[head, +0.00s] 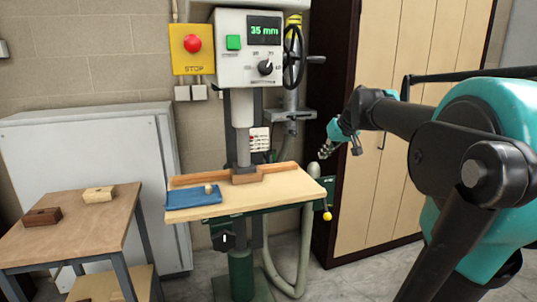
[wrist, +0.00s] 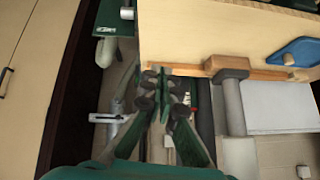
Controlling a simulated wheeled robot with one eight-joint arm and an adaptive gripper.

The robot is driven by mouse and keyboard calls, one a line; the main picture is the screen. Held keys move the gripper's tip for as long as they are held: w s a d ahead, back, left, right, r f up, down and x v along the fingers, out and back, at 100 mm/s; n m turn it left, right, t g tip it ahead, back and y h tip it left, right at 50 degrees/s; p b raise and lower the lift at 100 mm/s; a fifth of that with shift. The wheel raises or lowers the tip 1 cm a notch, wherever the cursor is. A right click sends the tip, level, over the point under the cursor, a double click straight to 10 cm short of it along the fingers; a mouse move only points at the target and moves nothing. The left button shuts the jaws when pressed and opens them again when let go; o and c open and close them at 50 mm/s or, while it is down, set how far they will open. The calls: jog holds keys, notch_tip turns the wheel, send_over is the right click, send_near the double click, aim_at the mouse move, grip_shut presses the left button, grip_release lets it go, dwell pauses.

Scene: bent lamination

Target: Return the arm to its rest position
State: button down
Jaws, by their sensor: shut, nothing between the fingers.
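My arm (head: 400,118) reaches in from the right side of the head view, held raised. My gripper (head: 325,152) is in the air to the right of the press column, in front of the dark cabinet's edge. It is apart from the press table (head: 265,193) and touches nothing that I can see. In the wrist view my gripper (wrist: 165,82) is shut and empty, its fingertips together. They overlap the press table's edge in that picture, where the reddish-brown wooden strip (wrist: 265,73) lies. The strip also shows in the head view (head: 195,179).
The press (head: 248,55) reads "35 mm"; its ram is down on a brown block (head: 248,177) at the strip. A blue piece (head: 192,197) with a small knob lies on its table. A side table (head: 100,225) holds a dark block (head: 42,216) and a pale block (head: 98,194). Cabinet (head: 385,190) stands behind.

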jog(key=s+f+m+g+h, duration=0.1)
jog(key=s+f, duration=1.1)
jog(key=f, duration=0.4)
jog(key=s+f+m+g+h, duration=0.1)
jog(key=s+f+g+h, duration=0.1)
jog(key=s+f, duration=1.1)
notch_tip(320, 180, down, 3)
jog(key=shift+s+r, duration=0.1)
jog(key=shift+s, duration=0.1)
